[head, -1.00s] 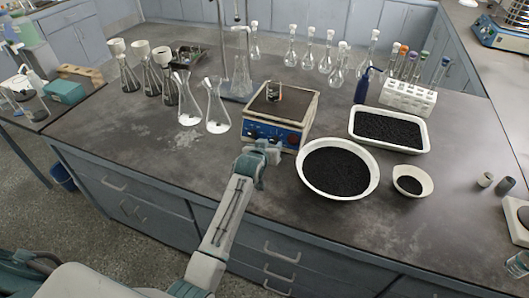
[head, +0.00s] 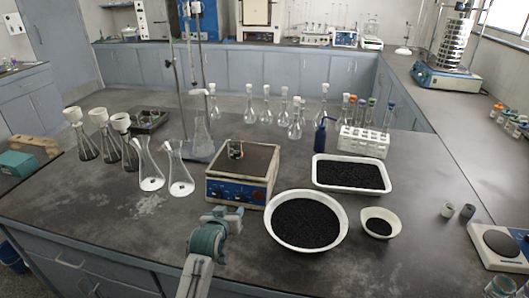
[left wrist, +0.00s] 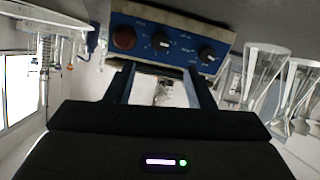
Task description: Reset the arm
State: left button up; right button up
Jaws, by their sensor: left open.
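My left gripper (head: 226,214) is in front of the blue-and-white hotplate-like device (head: 240,190), near its control panel. In the left wrist view its two dark fingers (left wrist: 162,88) are apart with nothing held between them, and the device's blue panel (left wrist: 165,42) with a red button and black knobs lies just beyond. I cannot tell whether the fingers touch the device. A small item (head: 236,150) stands on the device's dark top. My right gripper is not in view.
A bowl of black granules (head: 305,247), a small bowl (head: 380,229) and a white tray (head: 349,186) lie to the right. Glass flasks (head: 149,178) stand left. A test-tube rack (head: 362,144) and a sieve shaker (head: 449,76) are farther back. The front left bench top is mostly clear.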

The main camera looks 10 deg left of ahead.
pick_arm(q)
jog(key=s+f, duration=0.1)
jog(key=s, duration=0.1)
jog(key=s+a+f+g, duration=0.1)
jog(key=s+f, duration=0.1)
jog(key=s, duration=0.1)
jog(key=s+f+g, duration=0.1)
jog(key=s, duration=0.2)
jog(key=shift+a+f, duration=0.3)
jog(key=s+a+f+m+g, duration=0.15)
jog(key=s+g, duration=0.25)
jog(key=s, duration=1.2)
jog(key=s+a+f+m+g, duration=0.15)
jog(key=s+g, duration=0.25)
jog(key=s, duration=1.2)
notch_tip(320, 180, down, 30)
jog(key=a+f+g+y, duration=0.1)
jog(key=a, duration=0.2)
jog(key=s+a+f+g, duration=0.1)
jog(key=s+f, duration=1.7)
jog(key=s, duration=0.1)
jog(key=shift+f+n, duration=0.2)
jog(key=shift+n, duration=0.2)
